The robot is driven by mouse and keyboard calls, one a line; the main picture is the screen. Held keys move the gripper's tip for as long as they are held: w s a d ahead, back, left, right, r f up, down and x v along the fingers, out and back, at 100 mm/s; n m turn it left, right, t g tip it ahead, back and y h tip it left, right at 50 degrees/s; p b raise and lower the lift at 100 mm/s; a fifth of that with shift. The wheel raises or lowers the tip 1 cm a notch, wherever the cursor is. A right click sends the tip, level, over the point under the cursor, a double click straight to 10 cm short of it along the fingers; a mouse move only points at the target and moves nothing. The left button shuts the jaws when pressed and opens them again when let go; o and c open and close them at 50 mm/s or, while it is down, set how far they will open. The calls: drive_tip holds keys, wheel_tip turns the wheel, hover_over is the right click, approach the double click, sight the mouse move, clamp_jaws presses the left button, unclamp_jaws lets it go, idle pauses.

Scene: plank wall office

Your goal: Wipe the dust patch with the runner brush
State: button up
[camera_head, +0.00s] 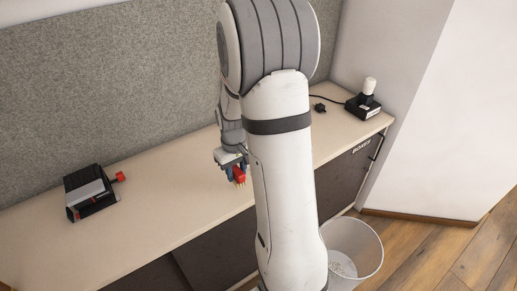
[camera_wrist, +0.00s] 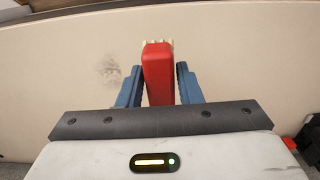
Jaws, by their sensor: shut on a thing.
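My gripper (camera_head: 238,173) is shut on the runner brush (camera_wrist: 158,75), which has a red body with pale bristles at its far end. In the wrist view the brush sits between the two blue fingers, bristles pointing away from the palm. A dark grey dust patch (camera_wrist: 109,70) lies on the pale counter top, just left of the brush in that view. The gap between bristles and counter is hard to judge. In the head view my arm stands in front of the middle of the counter, and the dust patch does not show there.
The counter (camera_head: 170,190) runs along a grey felt panel (camera_head: 110,90). A black and grey device with a red knob (camera_head: 90,190) stands at the left. A black box with a white knob (camera_head: 364,105) stands at the right end. A bin (camera_head: 368,262) stands on the floor.

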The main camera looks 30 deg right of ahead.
drive_tip(key=shift+r+p, duration=0.85)
drive_tip(key=shift+r, duration=0.75)
